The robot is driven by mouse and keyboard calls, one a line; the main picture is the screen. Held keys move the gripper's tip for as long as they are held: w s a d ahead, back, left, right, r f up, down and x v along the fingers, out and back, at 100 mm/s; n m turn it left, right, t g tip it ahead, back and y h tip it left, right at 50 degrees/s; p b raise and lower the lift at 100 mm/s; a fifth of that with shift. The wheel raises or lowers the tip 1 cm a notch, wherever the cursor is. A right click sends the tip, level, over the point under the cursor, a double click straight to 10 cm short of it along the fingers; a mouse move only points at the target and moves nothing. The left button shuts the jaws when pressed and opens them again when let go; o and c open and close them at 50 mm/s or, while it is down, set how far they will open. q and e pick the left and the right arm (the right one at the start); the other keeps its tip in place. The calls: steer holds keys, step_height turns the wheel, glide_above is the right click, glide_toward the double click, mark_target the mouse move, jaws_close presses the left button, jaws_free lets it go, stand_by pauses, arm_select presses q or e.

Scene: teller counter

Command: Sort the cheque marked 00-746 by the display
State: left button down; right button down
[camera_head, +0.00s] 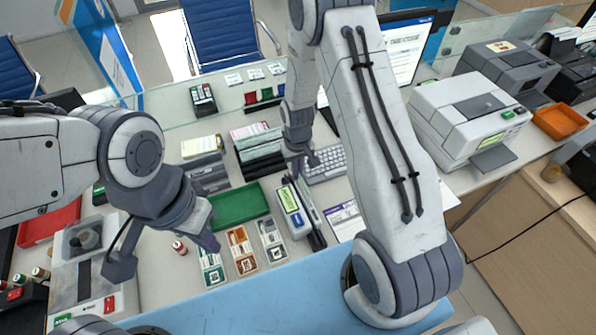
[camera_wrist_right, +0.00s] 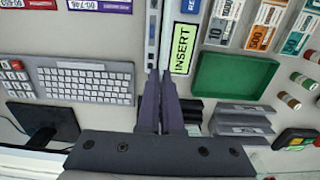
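The cheque with a purple label (camera_wrist_right: 100,5) lies flat on the counter at the top of the right wrist view, and its label appears to read 00-746. It seems to be the purple-edged paper (camera_head: 346,219) right of the reader in the head view. The slotted reader (camera_head: 298,222) has a yellow-green display reading INSERT (camera_wrist_right: 182,48). My right gripper (camera_wrist_right: 160,75) points down beside the reader and keyboard; its fingers are close together with nothing clearly between them. My left gripper (camera_head: 163,255) is open and empty above the counter at left.
A green tray (camera_head: 240,205) lies left of the reader, with banknote stacks (camera_head: 240,250) in front. A keyboard (camera_head: 326,163) is behind the reader. A red tray (camera_head: 35,232) is far left, an orange tray (camera_head: 558,122) far right. A printer (camera_head: 468,117) stands at right.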

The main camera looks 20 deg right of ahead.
steer(key=shift+r+p, duration=1.3)
steer(key=shift+r, duration=0.55)
